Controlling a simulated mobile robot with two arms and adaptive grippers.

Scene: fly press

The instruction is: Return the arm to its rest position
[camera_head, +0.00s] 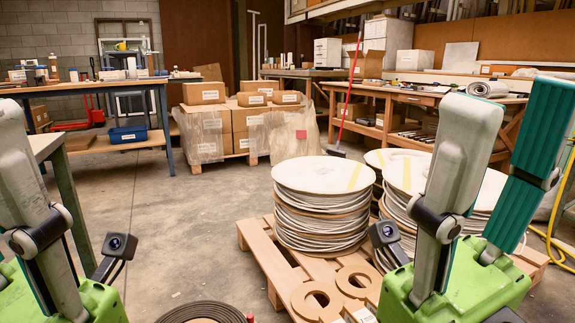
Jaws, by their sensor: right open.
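My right gripper (516,105) stands at the right of the view with its fingers pointing up. Its grey finger and its teal-padded finger are wide apart, with nothing between them. Its green body is at the bottom edge, in front of the spools and pallet. My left gripper (22,165) is at the left edge. One grey finger and part of its green body show; the rest is cut off by the frame, so its opening cannot be told. No object shows in it.
A wooden pallet (253,236) with stacked spools (322,213) and wooden rings (312,299) stands close in front. A coiled black ring (200,313) lies at the bottom. A table (46,143) is near my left gripper. Bare floor (185,225) lies between. Benches and boxes (240,118) stand behind.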

